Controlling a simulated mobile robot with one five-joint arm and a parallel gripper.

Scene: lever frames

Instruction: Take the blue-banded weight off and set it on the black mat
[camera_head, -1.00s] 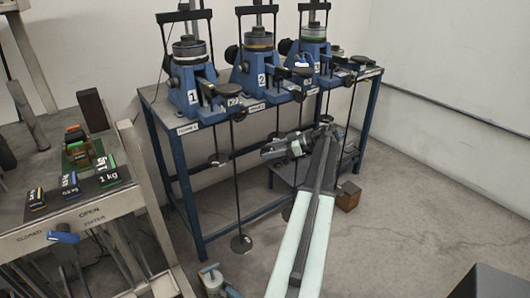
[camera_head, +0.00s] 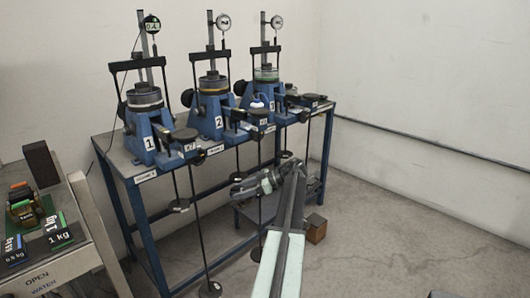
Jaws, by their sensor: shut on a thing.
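My gripper (camera_head: 238,190) is at the end of my arm, low in front of the blue bench, close to a hanger rod below lever frame 2 (camera_head: 213,121). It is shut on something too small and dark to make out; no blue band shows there. A blue-labelled 0.5 kg piece (camera_head: 14,250) lies on the stand at the left, beside a green-labelled 1 kg piece (camera_head: 57,230). I cannot tell whether either is the task's weight. I cannot clearly make out a black mat.
Lever frame 1 (camera_head: 146,142) and a third lever frame (camera_head: 265,90) stand on the blue bench (camera_head: 133,180). Rods with discs (camera_head: 179,205) hang below its front. A brown box (camera_head: 315,228) is on the floor. Open floor (camera_head: 410,235) lies to the right.

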